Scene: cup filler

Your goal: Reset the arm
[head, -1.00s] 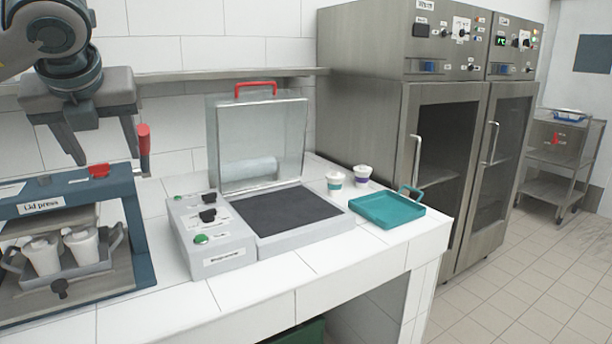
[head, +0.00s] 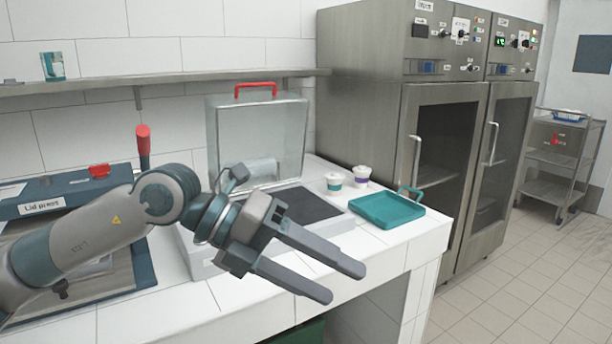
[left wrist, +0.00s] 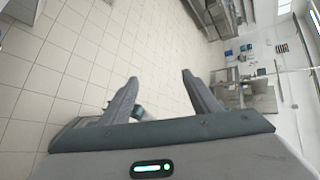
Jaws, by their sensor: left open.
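My left gripper (head: 346,282) reaches in from the left in the head view. It is open and empty, in front of the sealing machine with the clear raised lid (head: 258,132), near the counter's front edge. Its two fingers also show apart in the left wrist view (left wrist: 158,88), with floor beyond them. My left arm hides most of the machine's control box and part of the lid press (head: 42,206). My right gripper is not in view.
A teal tray (head: 388,212) sits at the counter's right end, with two lidded cups (head: 334,181) (head: 361,173) behind it. Steel cabinets (head: 368,130) stand at the right. A steel cart (head: 552,160) stands farther right. The floor between is clear.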

